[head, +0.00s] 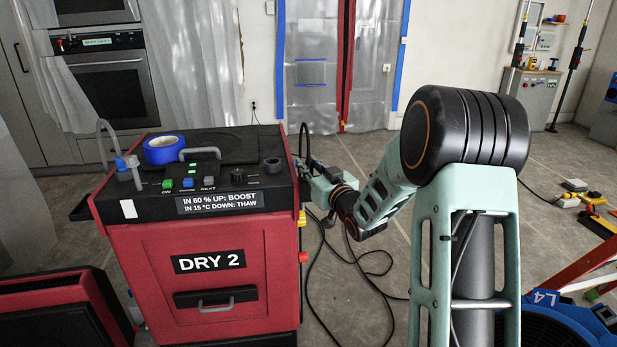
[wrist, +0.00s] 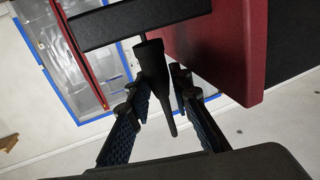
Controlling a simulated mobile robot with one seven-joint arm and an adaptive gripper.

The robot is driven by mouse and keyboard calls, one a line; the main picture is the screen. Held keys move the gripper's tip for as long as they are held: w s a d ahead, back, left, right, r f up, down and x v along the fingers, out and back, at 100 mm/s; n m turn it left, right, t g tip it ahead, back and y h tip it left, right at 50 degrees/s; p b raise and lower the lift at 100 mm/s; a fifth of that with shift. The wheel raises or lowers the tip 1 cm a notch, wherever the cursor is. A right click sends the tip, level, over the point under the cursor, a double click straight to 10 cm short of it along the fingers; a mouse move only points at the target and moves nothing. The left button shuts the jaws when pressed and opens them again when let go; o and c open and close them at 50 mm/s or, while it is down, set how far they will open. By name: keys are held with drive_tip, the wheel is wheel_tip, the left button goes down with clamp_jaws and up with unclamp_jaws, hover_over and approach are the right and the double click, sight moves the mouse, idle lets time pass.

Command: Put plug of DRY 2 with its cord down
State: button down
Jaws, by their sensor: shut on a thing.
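DRY 2 (head: 218,262) is a red dryer unit with a black top panel, left of centre in the head view. My gripper (head: 318,184) is at its right side, partly hidden by my arm. In the wrist view my gripper (wrist: 160,82) has its two blue-padded fingers on either side of a black tapered plug (wrist: 152,62) and is shut on it. Beyond the plug is a black bar (wrist: 140,22); whether they touch I cannot tell. The red casing (wrist: 213,42) is close by. A black cord (head: 345,258) loops down onto the floor beside the unit.
Another red unit (head: 62,308) stands at lower left. A blue-rimmed fan marked L4 (head: 560,325) is at lower right. Plastic-covered doors (head: 318,65) stand behind.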

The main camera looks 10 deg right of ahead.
drive_tip(key=shift+f, duration=1.3)
drive_tip(key=shift+s+b, duration=0.1)
drive_tip(key=shift+b, duration=0.2)
drive_tip(key=shift+f, duration=0.2)
drive_tip(key=c, duration=2)
unclamp_jaws()
drive_tip(key=shift+r, duration=0.25)
drive_tip(key=p+v, duration=0.1)
drive_tip(key=v, duration=1.1)
drive_tip(key=shift+p, duration=0.3)
